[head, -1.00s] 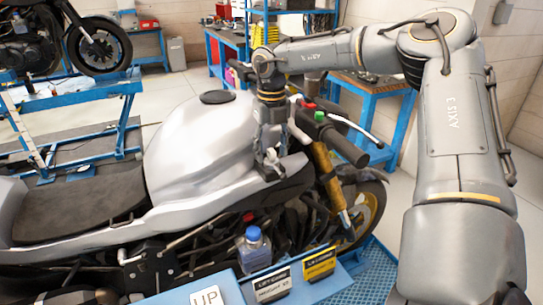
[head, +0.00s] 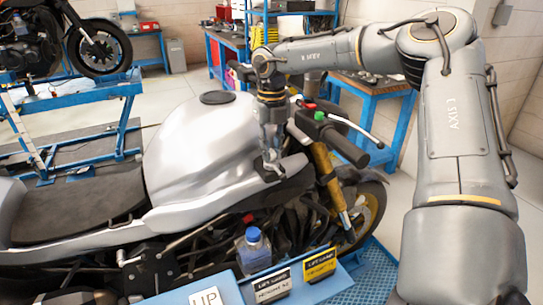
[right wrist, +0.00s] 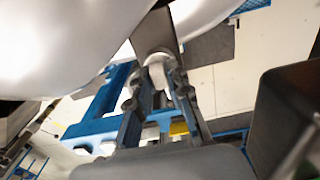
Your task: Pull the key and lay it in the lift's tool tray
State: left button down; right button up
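My right gripper (head: 272,172) points down beside the front of the silver tank, just behind the handlebar. In the right wrist view its two fingers (right wrist: 157,80) stand apart, with a small pale rounded piece (right wrist: 158,68) at their tips. I cannot tell whether they grip it, or whether it belongs to the key. No key can be made out in the head view. The blue tray (head: 345,266) on the lift's near side holds a blue-capped bottle (head: 254,252), a dark labelled box (head: 271,287) and a yellow-labelled box (head: 320,263). My left gripper is out of view.
The silver motorcycle (head: 200,150) stands on the blue lift. Its handlebar grip (head: 345,146) and red and green controls are close to my right gripper. An "UP" sign (head: 207,298) is at the bottom. A blue workbench (head: 375,105) stands behind the handlebar.

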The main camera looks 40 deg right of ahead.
aim_at(271, 151)
grip_shut()
jog(key=shift+r, duration=0.1)
jog(key=shift+r+p, duration=1.55)
jog(key=shift+r, duration=1.4)
